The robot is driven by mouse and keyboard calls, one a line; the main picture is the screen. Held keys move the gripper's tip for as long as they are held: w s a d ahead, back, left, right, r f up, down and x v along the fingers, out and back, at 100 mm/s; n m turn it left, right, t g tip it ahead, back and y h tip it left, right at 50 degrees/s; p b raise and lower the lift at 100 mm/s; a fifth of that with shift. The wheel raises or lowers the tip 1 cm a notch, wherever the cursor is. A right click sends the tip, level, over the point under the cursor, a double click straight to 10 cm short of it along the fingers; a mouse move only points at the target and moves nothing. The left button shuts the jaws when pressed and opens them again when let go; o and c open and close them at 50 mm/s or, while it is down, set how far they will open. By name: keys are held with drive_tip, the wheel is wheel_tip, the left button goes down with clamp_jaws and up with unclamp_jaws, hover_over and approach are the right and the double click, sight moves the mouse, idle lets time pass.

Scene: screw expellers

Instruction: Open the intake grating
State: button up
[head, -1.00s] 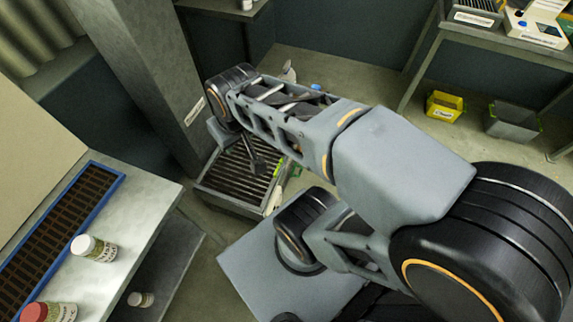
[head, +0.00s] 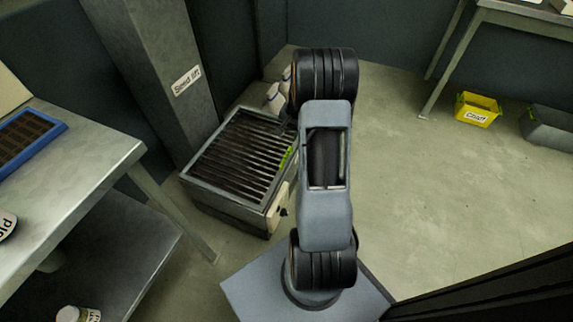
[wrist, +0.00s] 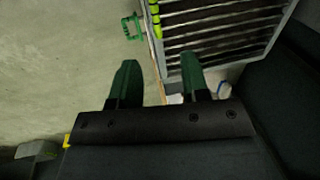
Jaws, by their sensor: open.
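The intake grating (head: 236,150) is a set of dark parallel bars in a grey metal frame on a low box. It lies flat in its frame, closed as far as I can see. A yellow-green strip (head: 287,158) runs along its right side. In the wrist view the grating (wrist: 222,42) fills the upper right, with the strip (wrist: 156,18) on its left edge and a small green bracket (wrist: 132,27) beside it. My gripper (wrist: 157,68) has two dark green fingers, apart and empty, near the grating's edge. In the head view my arm hides it.
A grey column labelled "Seed lift" (head: 187,80) stands behind the box. A workbench (head: 75,165) is at the left. Pale bottles (head: 273,97) stand behind the grating. A yellow bin (head: 477,110) sits at the right. The floor between is clear.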

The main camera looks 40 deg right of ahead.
sight(286, 156)
drive_tip(key=shift+m, duration=0.3)
drive_tip(key=f+b, duration=0.2)
drive_tip(key=f, duration=0.3)
drive_tip(key=w+f+b, duration=0.1)
drive_tip(key=f+b, duration=0.1)
drive_tip(key=f, duration=0.3)
drive_tip(key=w+f+b, duration=0.1)
drive_tip(key=f+b, duration=0.1)
drive_tip(key=f, duration=0.4)
drive_tip(key=shift+w+a, duration=0.1)
clamp_jaws()
